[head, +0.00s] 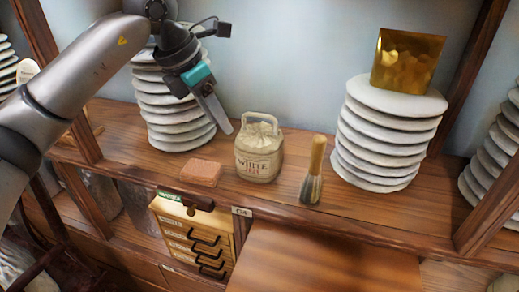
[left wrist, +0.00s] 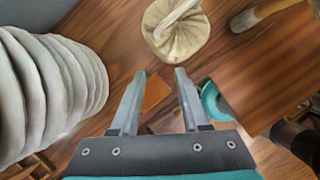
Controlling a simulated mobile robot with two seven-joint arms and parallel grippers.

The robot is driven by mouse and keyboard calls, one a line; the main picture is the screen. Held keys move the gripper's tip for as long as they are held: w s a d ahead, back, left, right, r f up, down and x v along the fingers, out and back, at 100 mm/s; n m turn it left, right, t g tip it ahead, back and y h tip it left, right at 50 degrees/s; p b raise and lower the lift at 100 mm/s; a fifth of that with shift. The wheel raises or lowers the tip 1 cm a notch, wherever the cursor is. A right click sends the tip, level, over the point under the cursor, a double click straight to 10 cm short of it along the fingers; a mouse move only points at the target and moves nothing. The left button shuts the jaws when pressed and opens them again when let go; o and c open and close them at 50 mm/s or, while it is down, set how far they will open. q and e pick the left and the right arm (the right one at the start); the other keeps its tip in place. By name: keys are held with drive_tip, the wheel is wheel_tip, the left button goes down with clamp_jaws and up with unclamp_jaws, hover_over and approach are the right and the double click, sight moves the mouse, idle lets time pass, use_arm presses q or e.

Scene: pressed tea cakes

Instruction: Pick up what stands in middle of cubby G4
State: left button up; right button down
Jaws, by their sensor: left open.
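The G4 label (head: 241,211) is on the shelf's front edge. In the middle above it stands a cream cloth bag (head: 259,152) with a loop handle and "WHITE" printed on its front. It stands upright, and its top shows in the left wrist view (left wrist: 176,38). My left gripper (head: 225,126) is open and empty, above the shelf to the left of the bag. In the left wrist view its fingertips (left wrist: 160,73) point toward the shelf, with the bag beyond them. My right gripper is in neither view.
A flat reddish-brown block (head: 201,173) lies left of the bag, and a brush (head: 313,170) stands right of it. Stacks of pale discs flank them, left (head: 175,110) and right (head: 385,135); a gold tin (head: 406,62) tops the right one. A small drawer chest (head: 190,240) sits below.

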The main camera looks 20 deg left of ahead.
sight(241, 129)
use_arm(q)
drive_tip(key=w+d, duration=0.1)
drive_tip(key=w, duration=0.1)
drive_tip(key=w+d+f, duration=0.1)
drive_tip(key=w+d, duration=0.1)
drive_tip(key=shift+w, duration=0.1)
drive_tip(key=shift+f, duration=0.1)
drive_tip(key=shift+c, duration=0.3)
clamp_jaws()
idle(1.1)
